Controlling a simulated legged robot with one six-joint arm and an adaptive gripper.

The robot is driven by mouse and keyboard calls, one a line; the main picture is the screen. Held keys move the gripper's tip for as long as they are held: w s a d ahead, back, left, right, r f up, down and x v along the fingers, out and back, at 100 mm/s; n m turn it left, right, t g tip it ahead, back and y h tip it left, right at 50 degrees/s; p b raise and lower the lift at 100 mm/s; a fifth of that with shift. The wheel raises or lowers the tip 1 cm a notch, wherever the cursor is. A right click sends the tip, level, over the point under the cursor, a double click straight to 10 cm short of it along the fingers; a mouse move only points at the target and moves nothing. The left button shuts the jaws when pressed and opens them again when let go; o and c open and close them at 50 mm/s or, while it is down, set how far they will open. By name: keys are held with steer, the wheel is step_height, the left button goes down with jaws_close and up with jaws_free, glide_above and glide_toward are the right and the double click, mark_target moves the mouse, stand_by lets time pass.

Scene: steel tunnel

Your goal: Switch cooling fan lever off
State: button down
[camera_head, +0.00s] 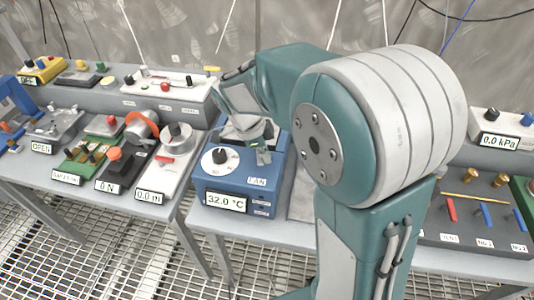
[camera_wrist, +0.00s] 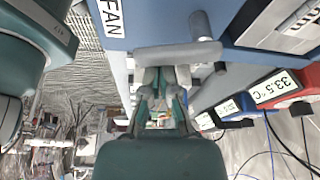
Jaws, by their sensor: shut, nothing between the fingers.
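The cooling fan unit is a blue box (camera_head: 235,185) with a FAN label and a 32.0 °C display, left of my arm in the head view. In the wrist view its blue face (camera_wrist: 150,18) fills the top, with the FAN label at the left. A grey lever bar (camera_wrist: 180,53) lies across in front of that face, near a grey cylinder. My gripper (camera_wrist: 163,76) is shut and empty, its tips right at the bar; contact cannot be told.
A white dial (camera_head: 220,158) with a black knob is on the box, left of my gripper. A crowded panel table (camera_head: 120,185) stands left across a gap. Colored levers (camera_head: 487,214) and a 0.0 kPa box (camera_head: 500,138) are at right. A red 33.5 °C box (camera_wrist: 285,85) shows in the wrist view.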

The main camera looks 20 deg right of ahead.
steer(key=shift+w, duration=0.2)
steer(key=shift+w, duration=0.65)
steer(key=shift+d, duration=0.2)
